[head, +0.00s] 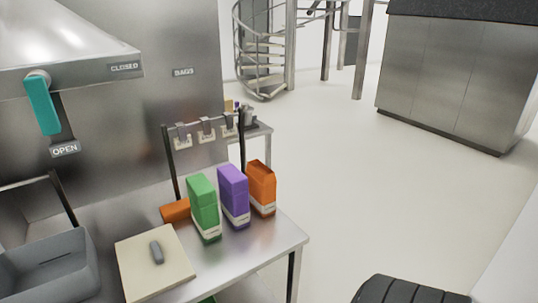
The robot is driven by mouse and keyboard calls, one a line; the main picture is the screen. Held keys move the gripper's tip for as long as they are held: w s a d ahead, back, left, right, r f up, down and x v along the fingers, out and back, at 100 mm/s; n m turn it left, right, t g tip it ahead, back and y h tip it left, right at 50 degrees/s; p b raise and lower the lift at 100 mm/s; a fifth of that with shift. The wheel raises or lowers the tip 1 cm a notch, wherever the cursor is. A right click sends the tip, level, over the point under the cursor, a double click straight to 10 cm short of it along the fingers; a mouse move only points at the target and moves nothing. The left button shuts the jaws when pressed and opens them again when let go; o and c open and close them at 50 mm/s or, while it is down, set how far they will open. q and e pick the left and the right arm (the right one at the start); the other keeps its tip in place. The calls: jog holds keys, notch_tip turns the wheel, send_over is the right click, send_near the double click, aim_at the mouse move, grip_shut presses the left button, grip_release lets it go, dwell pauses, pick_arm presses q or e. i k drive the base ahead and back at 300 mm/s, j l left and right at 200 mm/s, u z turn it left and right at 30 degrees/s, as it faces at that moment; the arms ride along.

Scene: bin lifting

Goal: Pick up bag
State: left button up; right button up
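Three bag-like packs stand upright in a row on the steel table (273,247). The green bag (203,203) is at the left, the purple bag (232,192) is in the middle and the orange bag (261,187) is at the right. Each has a pale band near its bottom. Another orange item (175,210) lies behind the green bag, partly hidden by it. A "BAGS" label (183,72) is on the steel wall.
A grey bin (50,268) and a pale board (150,285) with a grey handle are left of the bags. A dark rack (205,128) with clips stands behind them. A steel hood with a teal handle (42,105) overhangs the left. Open floor (350,180) lies right.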

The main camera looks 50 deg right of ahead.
aim_at(262, 180)
jog(key=z, duration=1.65)
jog(key=l+u, duration=0.1)
jog(key=u, duration=0.55)
jog(key=i+l+u, duration=0.3)
jog(key=l, duration=0.3)
jog(key=l+u, duration=0.35)
jog(key=l, duration=0.3)
jog(key=l+u, duration=0.3)
jog(key=l, duration=0.35)
